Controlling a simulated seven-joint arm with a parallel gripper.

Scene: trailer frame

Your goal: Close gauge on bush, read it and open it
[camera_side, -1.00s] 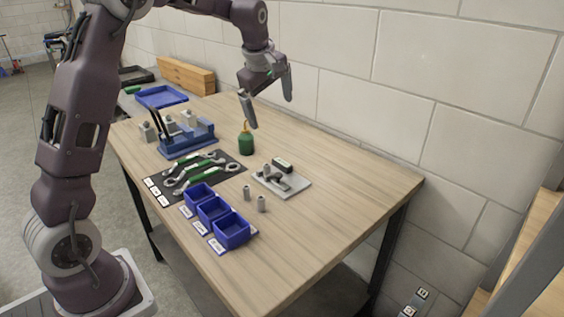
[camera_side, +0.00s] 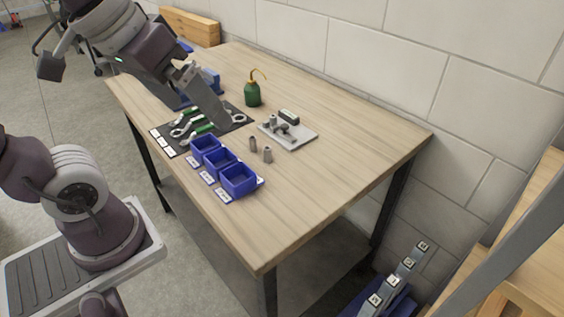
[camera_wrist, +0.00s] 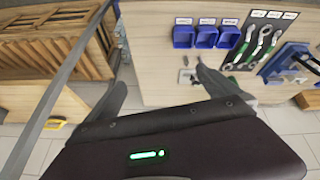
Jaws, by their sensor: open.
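The gauge (camera_side: 283,131), a small grey device with a dark block behind it, sits on a light grey plate (camera_side: 300,137) on the bench. In the wrist view my gripper's fingers (camera_wrist: 158,62) are spread wide, and the right finger partly covers the gauge area (camera_wrist: 187,74). The gauge's reading is too small to tell.
Three blue bins (camera_side: 238,182) with labels stand along the bench's near edge. Green-handled spanners lie on a dark mat (camera_side: 160,135). A green oil can (camera_side: 253,93) stands behind them. The right part of the bench (camera_side: 350,150) is clear, with a wall behind.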

